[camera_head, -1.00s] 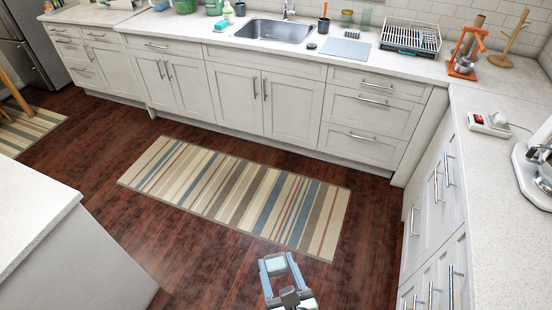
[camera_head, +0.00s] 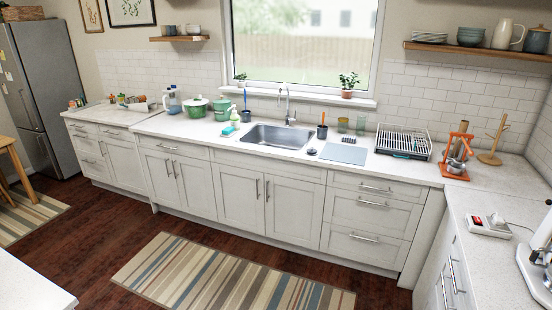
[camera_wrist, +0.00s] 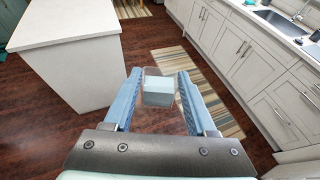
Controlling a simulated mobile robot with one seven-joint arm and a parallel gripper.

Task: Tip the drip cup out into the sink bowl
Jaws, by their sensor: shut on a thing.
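The drip cup (camera_wrist: 158,92) is a small clear, box-shaped cup with pale content inside. My gripper (camera_wrist: 159,80) is shut on the drip cup, with one blue finger on each side of it, above the wooden floor. Neither the cup nor my gripper shows in the head view now. The sink bowl (camera_head: 277,136) is a steel basin set in the back counter under the window. It also shows in the wrist view (camera_wrist: 277,23), at the top right, well apart from the cup.
A tap (camera_head: 288,105) stands behind the sink. A dish rack (camera_head: 403,142), a grey mat (camera_head: 343,154) and a dark cup with a brush (camera_head: 322,132) are to its right. Green pots (camera_head: 195,107) stand left. A striped rug (camera_head: 225,280) lies on open floor before the cabinets.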

